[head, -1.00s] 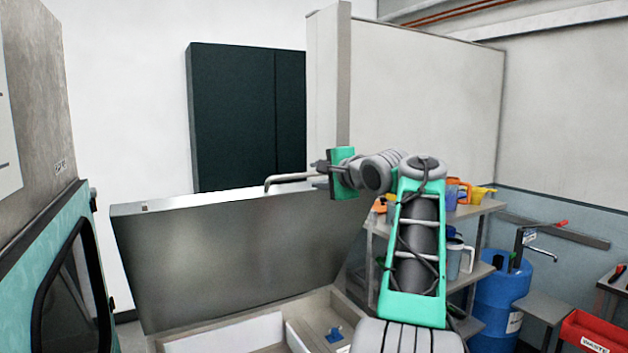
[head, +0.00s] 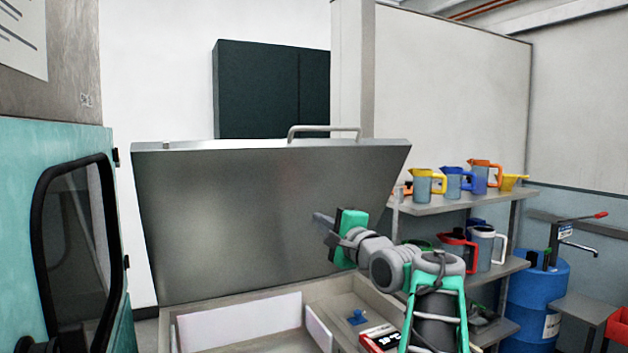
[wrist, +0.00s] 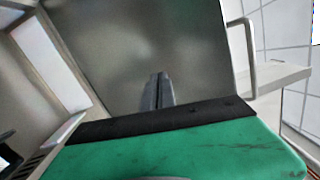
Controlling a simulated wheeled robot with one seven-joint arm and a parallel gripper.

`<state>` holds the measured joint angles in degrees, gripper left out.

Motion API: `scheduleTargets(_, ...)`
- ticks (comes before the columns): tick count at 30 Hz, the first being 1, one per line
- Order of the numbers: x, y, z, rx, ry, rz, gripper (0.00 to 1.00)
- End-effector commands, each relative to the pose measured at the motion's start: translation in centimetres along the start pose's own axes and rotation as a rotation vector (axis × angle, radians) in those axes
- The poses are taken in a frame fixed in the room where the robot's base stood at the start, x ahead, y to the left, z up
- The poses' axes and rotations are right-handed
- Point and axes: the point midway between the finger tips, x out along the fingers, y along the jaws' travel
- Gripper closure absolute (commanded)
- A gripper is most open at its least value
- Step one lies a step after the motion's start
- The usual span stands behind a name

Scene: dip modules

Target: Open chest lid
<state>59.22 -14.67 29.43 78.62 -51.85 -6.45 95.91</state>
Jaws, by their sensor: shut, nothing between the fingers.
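The grey metal chest lid (head: 235,215) stands raised, tilted upright behind the open chest (head: 190,312). Its bar handle (head: 325,130) is on the top edge, and the handle also shows at the right in the wrist view (wrist: 240,55). My gripper (head: 318,217) is in front of the lid's inner face, well below the handle and apart from it. In the wrist view the fingers (wrist: 157,90) are together and hold nothing. I cannot tell whether the fingertips touch the lid.
Inside the chest are white dividers (head: 240,320) and a small blue item (head: 357,317). A shelf (head: 450,203) with several jugs stands at the right, beside a blue barrel (head: 535,300). A teal cabinet with a window (head: 75,240) is close on the left.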

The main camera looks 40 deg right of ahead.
Motion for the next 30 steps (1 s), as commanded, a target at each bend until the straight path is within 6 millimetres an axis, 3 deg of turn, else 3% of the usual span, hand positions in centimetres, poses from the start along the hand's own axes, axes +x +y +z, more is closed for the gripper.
scheduleTargets(2,0.0,0.3,-1.0,0.009,0.006,-0.099,1.00)
scheduleTargets(9,-2.2,-6.3,-1.2,-0.133,0.038,-0.430,1.00)
scheduleTargets(13,-1.8,-7.1,-1.2,-0.174,0.047,-0.448,1.00)
scheduleTargets(17,0.0,-8.1,-1.1,-0.172,0.044,-0.447,1.00)
scheduleTargets(30,8.4,-12.2,-1.2,-0.170,0.045,-0.444,1.00)
